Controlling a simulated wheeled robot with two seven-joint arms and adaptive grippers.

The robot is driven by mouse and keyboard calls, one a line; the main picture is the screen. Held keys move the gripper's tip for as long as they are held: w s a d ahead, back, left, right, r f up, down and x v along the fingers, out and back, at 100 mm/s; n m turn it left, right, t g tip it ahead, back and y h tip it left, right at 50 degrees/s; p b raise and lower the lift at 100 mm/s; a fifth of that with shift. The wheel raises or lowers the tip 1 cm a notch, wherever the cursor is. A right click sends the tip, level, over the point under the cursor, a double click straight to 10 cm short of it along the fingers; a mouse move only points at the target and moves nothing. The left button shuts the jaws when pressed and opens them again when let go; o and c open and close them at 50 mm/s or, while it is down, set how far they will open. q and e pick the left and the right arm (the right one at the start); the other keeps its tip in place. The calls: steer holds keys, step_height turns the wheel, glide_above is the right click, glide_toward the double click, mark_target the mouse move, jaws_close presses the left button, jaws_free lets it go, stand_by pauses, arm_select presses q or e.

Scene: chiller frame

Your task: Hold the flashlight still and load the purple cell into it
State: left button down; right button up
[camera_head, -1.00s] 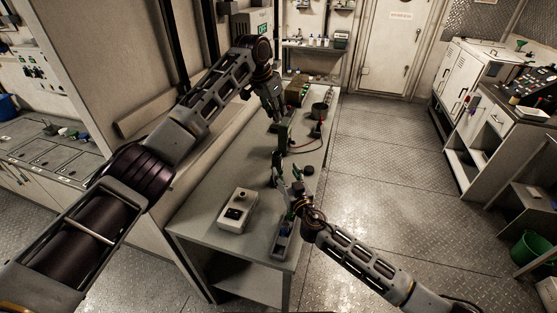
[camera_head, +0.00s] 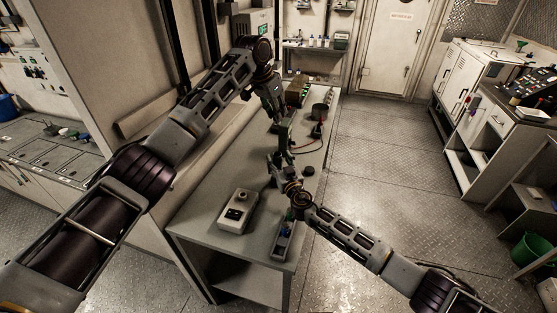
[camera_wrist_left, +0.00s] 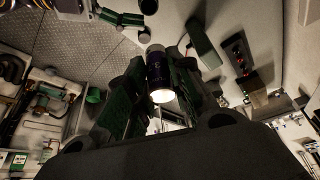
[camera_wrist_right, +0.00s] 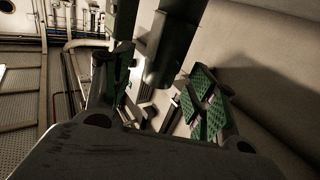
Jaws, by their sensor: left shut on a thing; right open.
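My left gripper (camera_head: 284,142) is shut over the bench. In the left wrist view its green-padded fingers (camera_wrist_left: 157,85) close on a dark cylinder with a purplish wrap and a bright pale end, which looks like the purple cell (camera_wrist_left: 157,68). My right gripper (camera_head: 281,165) is open, just below and close to the left one. In the right wrist view its green-padded fingers (camera_wrist_right: 165,95) are apart. A dark grey tubular shape (camera_wrist_right: 163,62) reaches down between them from the top; I cannot tell whether this is the flashlight. The flashlight is not clearly seen elsewhere.
A pale box with a dark panel (camera_head: 237,210) and a long grey holder with something blue (camera_head: 283,243) stand on the near bench. A small black round piece (camera_head: 309,171) lies by the right edge. A red cable (camera_head: 309,145) and equipment lie farther back.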

mark_target(276, 123)
steer(key=shift+w+a, duration=0.2)
steer(key=shift+w, duration=0.4)
jaws_close()
arm_select(q)
steer(key=shift+d+f+n+y, duration=0.1)
steer(key=shift+f+n+y, duration=0.15)
steer(key=shift+f+n, duration=0.75)
steer(key=shift+f+n+y, duration=0.25)
steer(key=shift+f+n, duration=0.25)
steer(key=shift+f, duration=0.9)
steer(key=shift+f+n+t+y, duration=0.3)
steer(key=shift+f+n, duration=0.4)
steer(key=shift+f, duration=0.25)
